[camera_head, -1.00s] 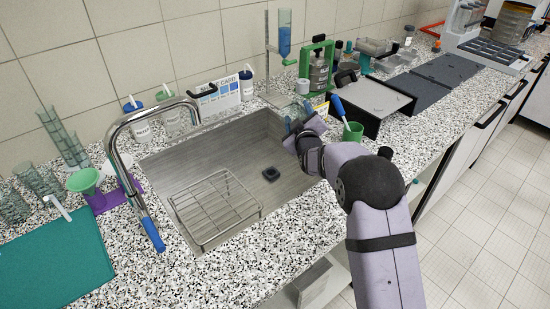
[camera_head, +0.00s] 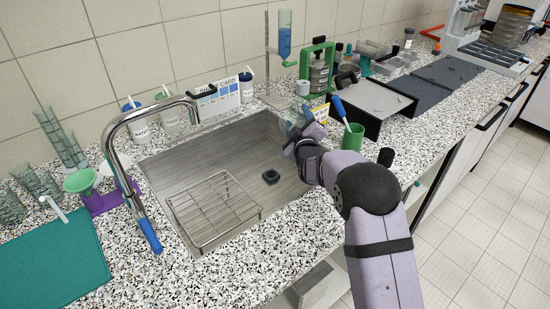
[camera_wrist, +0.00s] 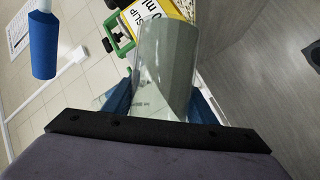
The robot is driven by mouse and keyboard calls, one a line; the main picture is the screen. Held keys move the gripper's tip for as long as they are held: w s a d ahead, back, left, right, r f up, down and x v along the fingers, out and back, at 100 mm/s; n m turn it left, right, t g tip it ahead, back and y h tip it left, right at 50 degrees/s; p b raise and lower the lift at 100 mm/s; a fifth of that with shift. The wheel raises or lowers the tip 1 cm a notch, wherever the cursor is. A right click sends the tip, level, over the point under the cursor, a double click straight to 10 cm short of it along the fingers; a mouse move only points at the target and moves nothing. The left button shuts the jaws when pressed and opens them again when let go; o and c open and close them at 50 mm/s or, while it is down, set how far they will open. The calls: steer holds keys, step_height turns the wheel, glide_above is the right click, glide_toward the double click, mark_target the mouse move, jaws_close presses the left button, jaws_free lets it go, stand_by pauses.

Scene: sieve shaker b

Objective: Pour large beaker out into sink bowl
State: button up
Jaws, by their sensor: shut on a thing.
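My gripper (camera_head: 303,132) is over the right edge of the sink bowl (camera_head: 195,160), shut on the large beaker. The large beaker (camera_wrist: 165,60) is clear glass and sits between my blue fingers in the wrist view. In the head view only a small part of it shows beside the fingers, so its tilt is hard to judge there. The sink bowl is a grey metal basin with a wire rack on its left and a dark drain (camera_head: 270,176) near the middle. I cannot make out any liquid in the beaker.
A curved faucet (camera_head: 150,110) with a blue tip stands at the sink's left. A green cup (camera_head: 353,136) with a blue-handled brush stands close right of my gripper, with a black-edged tray (camera_head: 375,100) behind it. The wire rack (camera_head: 215,205) fills the sink's front left.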

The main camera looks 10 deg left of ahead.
mark_target(293, 116)
steer(key=shift+f+n+b, duration=0.25)
steer(key=shift+n+b, duration=0.05)
steer(key=shift+b, duration=0.05)
steer(key=shift+r+t, duration=0.2)
steer(key=shift+t, duration=0.1)
steer(key=shift+r+n+t, duration=0.3)
steer(key=shift+r+n, duration=0.2)
steer(key=shift+n, duration=0.2)
steer(key=shift+s+a+f+n+t+b, duration=0.1)
steer(key=shift+f+n+t+b, duration=0.15)
steer(key=shift+n+b, duration=0.45)
stand_by(0.7)
steer(key=shift+s+a+r+n+t+y+b, duration=0.45)
steer(key=shift+a+r+n+b, duration=0.2)
steer(key=shift+n+b, duration=0.3)
stand_by(1.0)
steer(key=shift+s+a+r+n+t+y+b, duration=0.2)
steer(key=shift+r+n+t+y+b, duration=0.25)
steer(key=shift+n+b, duration=0.7)
stand_by(0.6)
steer(key=shift+s+a+r+n+b, duration=0.1)
steer(key=shift+r+n+b, duration=0.2)
steer(key=shift+r, duration=0.25)
steer(key=shift+s+a+r+n+b, duration=0.1)
steer(key=shift+r+n+b, duration=0.2)
steer(key=shift+r, duration=0.2)
